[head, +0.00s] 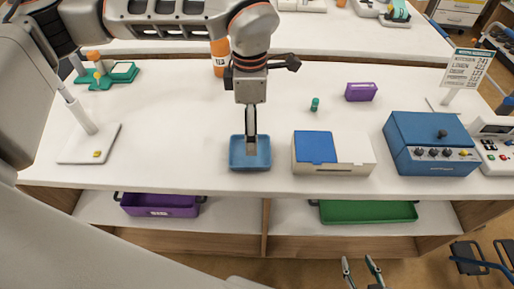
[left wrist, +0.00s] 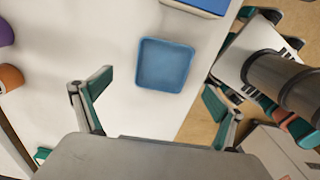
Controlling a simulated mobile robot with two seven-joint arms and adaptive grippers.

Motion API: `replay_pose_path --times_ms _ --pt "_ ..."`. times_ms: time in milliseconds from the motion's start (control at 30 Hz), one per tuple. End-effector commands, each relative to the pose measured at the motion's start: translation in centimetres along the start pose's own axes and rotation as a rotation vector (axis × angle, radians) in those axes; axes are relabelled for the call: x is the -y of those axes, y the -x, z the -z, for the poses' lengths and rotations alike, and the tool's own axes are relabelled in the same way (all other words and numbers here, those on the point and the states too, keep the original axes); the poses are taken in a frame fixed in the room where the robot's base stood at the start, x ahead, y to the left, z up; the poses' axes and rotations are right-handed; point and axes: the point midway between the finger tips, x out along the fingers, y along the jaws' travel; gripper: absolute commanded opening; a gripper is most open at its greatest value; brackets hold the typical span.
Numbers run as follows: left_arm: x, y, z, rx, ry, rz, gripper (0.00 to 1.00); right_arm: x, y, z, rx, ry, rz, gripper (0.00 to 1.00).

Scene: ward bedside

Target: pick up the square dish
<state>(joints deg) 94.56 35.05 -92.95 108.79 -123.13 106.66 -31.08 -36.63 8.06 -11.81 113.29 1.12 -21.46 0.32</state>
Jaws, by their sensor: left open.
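The square dish (head: 250,165) is a shallow blue dish lying upright near the front edge of the white table. My left gripper (head: 251,145) points down over it, seen edge-on, with its fingertips overlapping the dish's far part in the head view. In the left wrist view the dish (left wrist: 165,66) appears empty, between and a little beyond the two spread fingers of my left gripper (left wrist: 157,84). The gripper is open and holds nothing. I cannot tell its exact height above the dish. My right gripper (head: 362,272) is low at the bottom, in front of the table, open and empty.
Right of the dish stand a white box with a blue panel (head: 345,160) and a blue device (head: 432,145). An orange cup (head: 219,62) is behind my left arm. A purple bin (head: 160,206) and a green tray (head: 367,212) sit on the lower shelf.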

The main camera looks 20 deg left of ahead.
Motion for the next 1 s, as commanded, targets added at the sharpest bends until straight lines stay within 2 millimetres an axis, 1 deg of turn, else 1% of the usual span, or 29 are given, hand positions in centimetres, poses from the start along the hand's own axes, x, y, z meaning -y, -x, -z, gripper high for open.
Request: replay_pose_path --times_ms 33,100,267,500,633,867,900,967,1000 --pt "0.1 -0.7 0.0 -0.001 -0.001 0.003 0.95 0.1 0.0 -0.2 0.003 0.0 0.002 0.4" --pt "0.1 -1.5 0.0 0.0 -0.001 0.004 0.95 0.3 0.1 -0.4 0.005 -0.001 0.005 0.4" --pt "0.3 -3.0 0.1 0.001 -0.001 0.006 0.95 0.5 0.2 -0.5 0.008 -0.002 0.007 0.4" --pt "0.6 -6.4 0.4 0.002 -0.001 0.006 0.95 0.5 0.1 -0.5 0.007 -0.002 0.006 0.4" --pt "0.6 -7.1 0.3 0.003 -0.001 0.004 0.95 0.4 0.1 -0.4 0.006 -0.001 0.005 0.4" --pt "0.6 -7.2 0.3 0.003 -0.001 0.004 0.95 0.2 0.0 -0.2 0.003 0.0 0.002 0.4" --pt "0.6 -7.2 0.3 0.003 -0.001 0.004 0.85 0.2 0.0 -0.2 0.003 0.0 0.002 0.4" --pt "0.6 -7.2 0.3 0.003 -0.001 0.004 0.69 0.2 0.0 -0.2 0.003 0.0 0.002 0.4" --pt "0.6 -7.2 0.3 0.003 -0.001 0.004 0.59 0.2 0.0 -0.2 0.003 0.0 0.002 0.4"
